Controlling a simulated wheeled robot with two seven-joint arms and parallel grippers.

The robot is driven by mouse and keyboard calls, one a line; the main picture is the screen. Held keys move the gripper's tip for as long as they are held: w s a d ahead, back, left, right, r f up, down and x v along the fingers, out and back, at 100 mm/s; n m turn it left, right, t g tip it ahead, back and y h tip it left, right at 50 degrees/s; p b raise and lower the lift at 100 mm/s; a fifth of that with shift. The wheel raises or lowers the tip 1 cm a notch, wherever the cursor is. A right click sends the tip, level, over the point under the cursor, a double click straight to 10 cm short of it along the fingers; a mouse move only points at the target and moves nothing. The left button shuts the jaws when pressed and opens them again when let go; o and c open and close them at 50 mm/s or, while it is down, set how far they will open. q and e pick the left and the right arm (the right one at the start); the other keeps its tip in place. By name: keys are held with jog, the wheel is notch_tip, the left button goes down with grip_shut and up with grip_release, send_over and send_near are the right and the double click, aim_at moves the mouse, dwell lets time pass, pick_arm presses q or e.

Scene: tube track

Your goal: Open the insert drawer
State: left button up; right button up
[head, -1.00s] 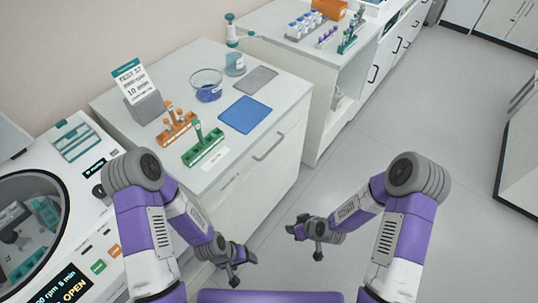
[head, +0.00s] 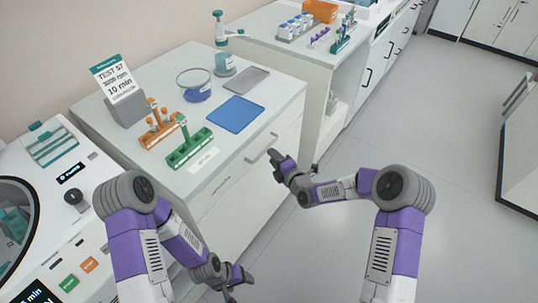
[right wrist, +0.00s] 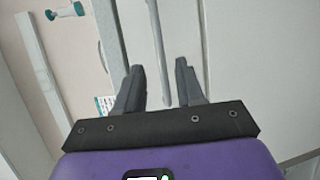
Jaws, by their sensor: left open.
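The drawer front (head: 236,184) is the white panel under the edge of the near counter, and it looks shut, flush with the cabinet. Its grey bar handle (head: 261,148) shows in the head view. My right gripper (head: 275,165) is just in front of the handle, partly against it in the picture. In the right wrist view, my right gripper (right wrist: 158,68) is open, and the handle bar (right wrist: 156,40) runs lengthwise in line with the gap between the fingers. I cannot tell whether they touch. My left gripper (head: 240,284) is open and empty, low in front of the cabinet.
On the counter (head: 222,110) stand a blue mat (head: 236,114), a grey mat (head: 246,79), a green rack (head: 188,150), an orange rack (head: 160,130), a bowl (head: 194,84) and a sign (head: 117,84). A centrifuge (head: 50,190) stands at left. The floor at right is clear.

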jog(key=shift+b+x, duration=0.3)
jog(key=shift+x, duration=1.75)
jog(key=shift+s, duration=0.1)
jog(key=shift+c, duration=0.2)
grip_shut()
